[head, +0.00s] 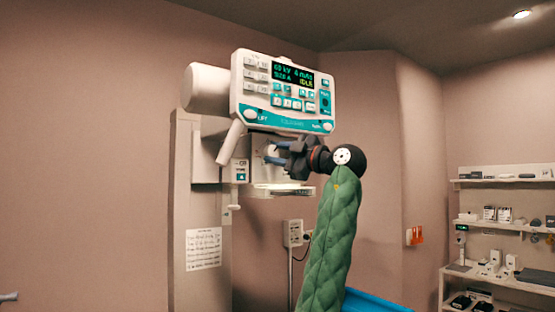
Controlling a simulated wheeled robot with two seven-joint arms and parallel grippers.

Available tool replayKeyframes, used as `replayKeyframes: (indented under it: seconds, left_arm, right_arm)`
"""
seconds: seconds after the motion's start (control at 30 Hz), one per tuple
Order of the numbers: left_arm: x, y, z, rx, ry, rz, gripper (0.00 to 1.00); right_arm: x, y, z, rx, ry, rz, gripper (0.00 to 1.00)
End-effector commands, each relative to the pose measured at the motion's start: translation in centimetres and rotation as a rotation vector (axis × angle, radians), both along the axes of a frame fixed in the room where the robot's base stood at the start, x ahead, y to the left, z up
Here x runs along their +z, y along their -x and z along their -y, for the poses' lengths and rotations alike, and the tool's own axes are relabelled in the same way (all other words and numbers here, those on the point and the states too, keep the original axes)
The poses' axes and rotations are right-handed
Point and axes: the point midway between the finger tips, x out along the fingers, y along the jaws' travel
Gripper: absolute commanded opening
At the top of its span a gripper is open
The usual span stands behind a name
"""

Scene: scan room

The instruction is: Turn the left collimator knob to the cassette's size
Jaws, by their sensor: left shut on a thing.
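The tube head's control panel (287,125) hangs high at centre, white with teal trim and a lit screen (293,75) reading 60 kV, 4 mAs and IDLE. Below it is the collimator housing (263,170), with a clear plate (283,190) at its underside. My left gripper (271,154) reaches in from the right under the panel, its blue-tipped fingers pointing left at the housing. It is shut on what appears to be the left collimator knob, which the fingers hide; its setting cannot be read. The cassette cannot be made out. My right gripper is not in view.
A column (188,220) carries the tube head, with a slanted white handle (231,141) at the panel's left. A printed notice (204,248) is on the column. Shelves (500,225) with small items stand at right. A blue surface (372,301) shows at the bottom.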

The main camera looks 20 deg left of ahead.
Motion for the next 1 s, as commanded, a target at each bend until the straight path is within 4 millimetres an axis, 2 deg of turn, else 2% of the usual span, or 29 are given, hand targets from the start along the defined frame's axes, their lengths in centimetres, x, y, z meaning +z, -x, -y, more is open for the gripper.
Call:
replayKeyframes:
  seconds: [0.23,0.43,0.7,1.0]
  left_arm:
    - [-0.3,0.0,0.1,0.001,0.061,0.076,0.10]
    - [-0.1,0.0,0.2,0.002,0.167,0.210,0.10]
    - [0.2,0.0,0.1,0.003,0.290,0.368,0.10]
    - [0.3,-0.1,0.1,0.004,0.367,0.464,0.10]
  right_arm:
    - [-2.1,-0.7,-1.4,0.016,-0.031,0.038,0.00]
    - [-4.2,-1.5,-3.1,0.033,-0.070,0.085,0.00]
    - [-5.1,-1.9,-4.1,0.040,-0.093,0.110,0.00]
    - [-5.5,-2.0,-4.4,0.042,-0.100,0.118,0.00]
